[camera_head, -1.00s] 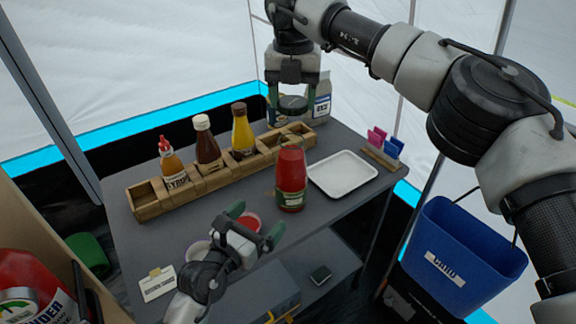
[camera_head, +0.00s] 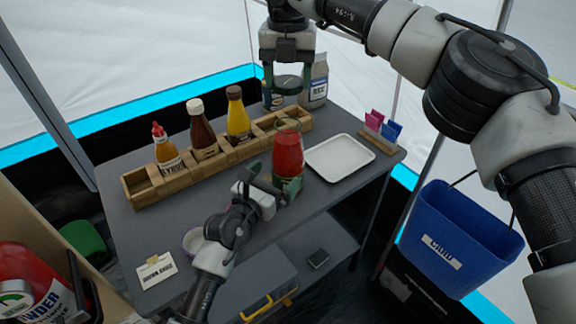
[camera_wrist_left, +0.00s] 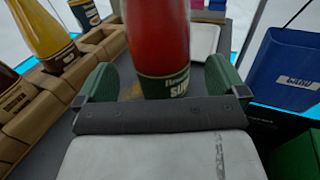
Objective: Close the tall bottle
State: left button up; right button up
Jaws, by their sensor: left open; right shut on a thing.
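The tall bottle (camera_head: 287,155) is clear, with red contents and a dark green label. It stands upright on the grey table, its top appearing uncapped. In the left wrist view the bottle (camera_wrist_left: 160,40) stands between the green fingers of my left gripper (camera_wrist_left: 160,82). That gripper (camera_head: 276,181) is open around the bottle's lower part, with gaps beside it. My right gripper (camera_head: 287,85) is above and behind the bottle, pointing down. It is shut on a dark green round piece, partly hidden by its fingers; I cannot tell its exact shape.
A wooden rack (camera_head: 180,178) with several sauce bottles runs along the left and back. A white tray (camera_head: 340,158) lies right of the bottle. A carton (camera_head: 314,82) stands behind. A purple-rimmed bowl (camera_head: 191,243) is partly hidden by my left arm. A blue bin (camera_head: 462,240) is at right.

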aim_at(279, 172)
pick_arm(q)
jog(key=shift+x, duration=2.25)
jog(key=c, duration=1.1)
jog(key=shift+c, duration=0.2)
pick_arm(e)
jog(key=shift+f, duration=2.5)
